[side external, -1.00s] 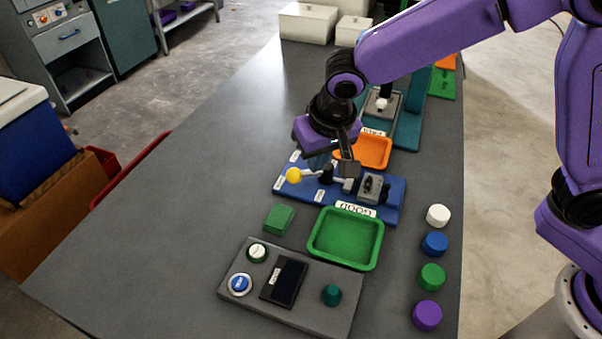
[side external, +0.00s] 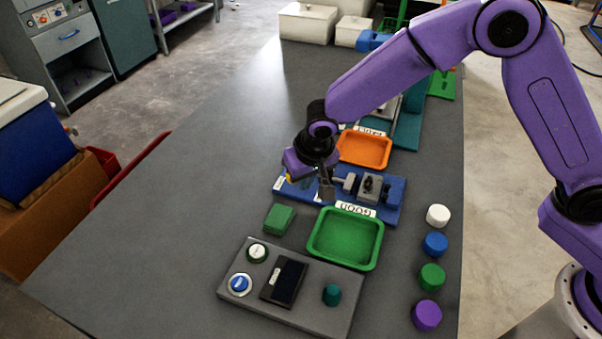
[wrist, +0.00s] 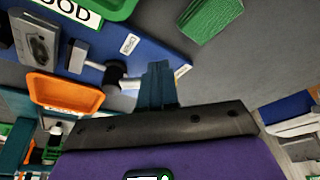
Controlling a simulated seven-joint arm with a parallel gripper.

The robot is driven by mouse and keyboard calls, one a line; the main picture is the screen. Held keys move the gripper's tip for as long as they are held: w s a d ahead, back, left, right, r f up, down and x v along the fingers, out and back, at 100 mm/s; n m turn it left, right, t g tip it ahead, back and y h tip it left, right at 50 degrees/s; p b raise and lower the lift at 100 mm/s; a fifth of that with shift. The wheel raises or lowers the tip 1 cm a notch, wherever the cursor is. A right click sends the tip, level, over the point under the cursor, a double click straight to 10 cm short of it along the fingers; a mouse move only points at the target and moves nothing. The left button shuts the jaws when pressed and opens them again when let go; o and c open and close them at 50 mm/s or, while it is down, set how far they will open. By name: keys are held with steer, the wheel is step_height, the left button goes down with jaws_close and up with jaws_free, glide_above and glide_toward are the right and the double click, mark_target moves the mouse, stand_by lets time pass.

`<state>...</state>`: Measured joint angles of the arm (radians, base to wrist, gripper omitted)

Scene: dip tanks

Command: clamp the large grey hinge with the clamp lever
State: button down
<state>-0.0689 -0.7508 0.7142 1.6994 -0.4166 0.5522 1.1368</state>
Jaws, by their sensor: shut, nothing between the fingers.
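The large grey hinge (side external: 370,187) sits in the clamp fixture on the blue base plate (side external: 393,208). It also shows at the upper left of the wrist view (wrist: 38,40). The clamp's grey pressing end (side external: 349,183) is just left of the hinge; in the wrist view its grey block (wrist: 79,56) appears apart from the hinge. My gripper (side external: 326,190) is shut and empty, low over the left part of the blue base. It hides most of the clamp lever; only a bit of its yellow knob (side external: 289,178) shows. The shut fingers (wrist: 157,72) are beside the lever mechanism; contact is unclear.
An orange tray (side external: 364,149) lies behind the blue base and a green tray (side external: 376,245) in front. A green block (side external: 279,219) and a grey button panel (side external: 250,308) stand nearer. Several coloured knobs line the right edge. The table's left side is clear.

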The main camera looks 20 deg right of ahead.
steer(key=shift+w+f, duration=0.2)
steer(key=shift+w, duration=0.7)
steer(key=shift+w+a+m, duration=0.15)
steer(key=shift+w+m, duration=0.3)
steer(key=shift+m, duration=0.15)
steer(key=shift+w+a+m+h, duration=0.1)
steer(key=shift+w+m+h, duration=0.5)
steer(key=shift+m, duration=0.4)
steer(key=w+m, duration=0.2)
steer(key=shift+w+m+h, duration=0.1)
steer(key=shift+m+h, duration=0.2)
steer(key=shift+m, duration=0.1)
steer(key=w+m, duration=0.1)
steer(key=w+d+m+g, duration=0.1)
steer(key=m, duration=0.1)
steer(key=shift+w+d+m+h, duration=0.1)
steer(key=shift+w+m+h, duration=0.1)
steer(key=shift+m+h, duration=0.15)
steer(key=w+m, duration=0.1)
steer(key=d+m, duration=0.1)
steer(key=m, duration=0.1)
steer(key=shift+w+d+g+h, duration=0.15)
steer(key=shift+w+g+h, duration=0.2)
steer(key=shift+g, duration=0.05)
steer(key=shift+w+d+m, duration=0.15)
steer(key=shift+d+m, duration=0.05)
steer(key=shift+m, duration=0.05)
steer(key=shift+w+d, duration=0.2)
steer(key=shift+d, duration=0.05)
steer(key=shift+w+d, duration=0.1)
